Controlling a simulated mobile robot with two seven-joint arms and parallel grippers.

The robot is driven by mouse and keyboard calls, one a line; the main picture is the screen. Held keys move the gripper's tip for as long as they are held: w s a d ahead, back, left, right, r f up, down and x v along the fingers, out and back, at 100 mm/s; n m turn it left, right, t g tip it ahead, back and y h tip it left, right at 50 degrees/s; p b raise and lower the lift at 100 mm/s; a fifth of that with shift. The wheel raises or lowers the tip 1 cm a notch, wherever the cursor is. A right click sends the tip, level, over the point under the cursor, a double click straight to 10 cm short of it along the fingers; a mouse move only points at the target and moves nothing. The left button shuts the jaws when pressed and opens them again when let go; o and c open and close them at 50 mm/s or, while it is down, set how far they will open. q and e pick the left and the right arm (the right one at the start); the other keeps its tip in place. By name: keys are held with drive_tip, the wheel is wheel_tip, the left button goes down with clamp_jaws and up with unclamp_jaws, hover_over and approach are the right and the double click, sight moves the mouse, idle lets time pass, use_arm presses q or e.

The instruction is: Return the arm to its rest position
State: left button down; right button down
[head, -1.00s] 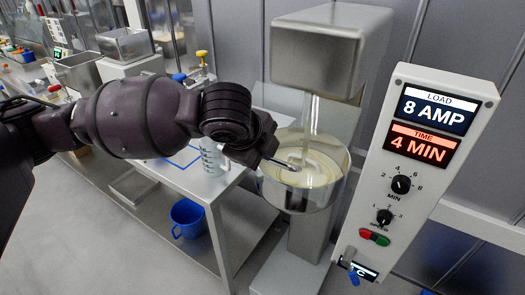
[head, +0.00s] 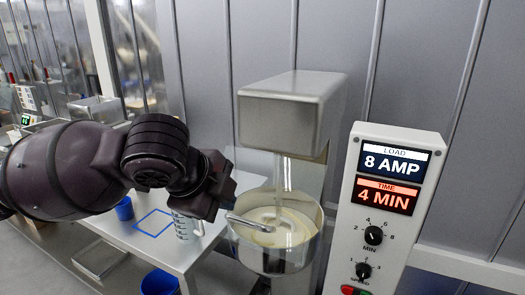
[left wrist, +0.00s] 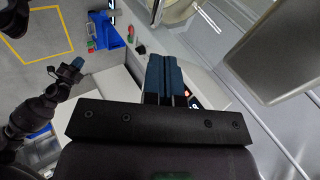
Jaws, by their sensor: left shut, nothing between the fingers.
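My left gripper (head: 214,197) hangs beside the left rim of the mixer bowl (head: 270,262) in the head view. In the left wrist view its two dark blue fingers (left wrist: 165,76) lie together with nothing between them. A metal piece (head: 250,222) slants over the bowl's rim, and pale dough or batter (head: 283,222) is in the bowl. What seems to be my right gripper (left wrist: 68,72) shows at the left of the left wrist view, too small to read its jaws.
The control box (head: 385,210) stands right of the mixer head (head: 290,110), reading 8 AMP and 4 MIN. A white table (head: 190,255) with a measuring jug (head: 185,227) and a blue-outlined square (head: 153,222) is at left. A blue bucket (head: 160,283) stands below.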

use_arm(q)
wheel_tip(320, 180, down, 11)
drive_tip(key=w+d+n+t+h, duration=0.1)
drive_tip(key=w+d+n+h, duration=0.2)
drive_tip(key=n+h, duration=0.15)
drive_tip(key=s+a+f+n+t+b, duration=0.1)
drive_tip(key=a+f+n+t, duration=0.1)
drive_tip(key=a+f+n, duration=0.3)
drive_tip(key=a+f+n+t, duration=0.1)
drive_tip(key=f+n, duration=0.1)
drive_tip(key=f, duration=0.5)
drive_tip(key=s+a+f+n+y, duration=0.4)
drive_tip(key=s+a+f, duration=0.3)
drive_tip(key=s+f, duration=0.2)
drive_tip(key=s+a+f+n+t+y+b, duration=0.1)
drive_tip(key=s+a+f+n+y, duration=0.3)
drive_tip(key=s+a+f, duration=0.3)
wheel_tip(320, 180, down, 5)
drive_tip(key=shift+s+a+r+n, duration=0.15)
drive_tip(key=shift+s+n, duration=0.3)
drive_tip(key=shift+s, duration=0.4)
